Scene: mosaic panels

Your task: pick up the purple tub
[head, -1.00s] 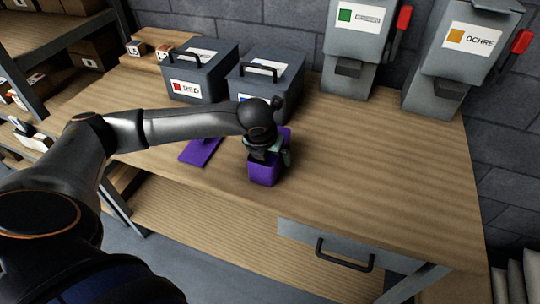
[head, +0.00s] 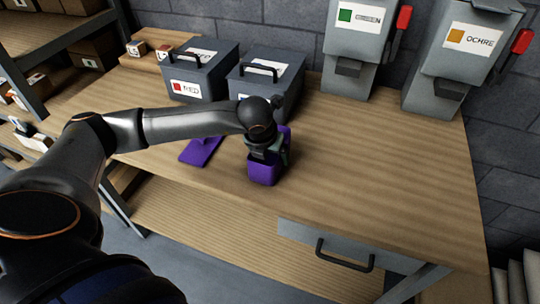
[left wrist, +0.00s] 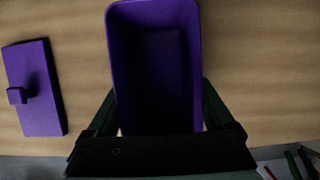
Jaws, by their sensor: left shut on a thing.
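The purple tub (head: 262,174) is an open, deep rectangular box on the wooden bench near its front edge. It looks empty in the left wrist view (left wrist: 117,55). My left gripper (head: 268,152) comes down over it from above, with one finger on each side, and is shut on the tub. In the left wrist view my fingers (left wrist: 159,108) flank the tub's near half. The arm hides part of the tub in the head view. A flat purple lid with a knob (head: 200,151) lies on the bench to the left of the tub. My right gripper is not in view.
Two grey lidded boxes, one labelled RED (head: 200,72) and one beside it (head: 265,80), stand behind. Two grey dispensers, green-marked (head: 355,62) and OCHRE (head: 455,60), stand at the back right. The bench's right side (head: 390,160) is clear. A drawer (head: 335,250) sits below the front edge.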

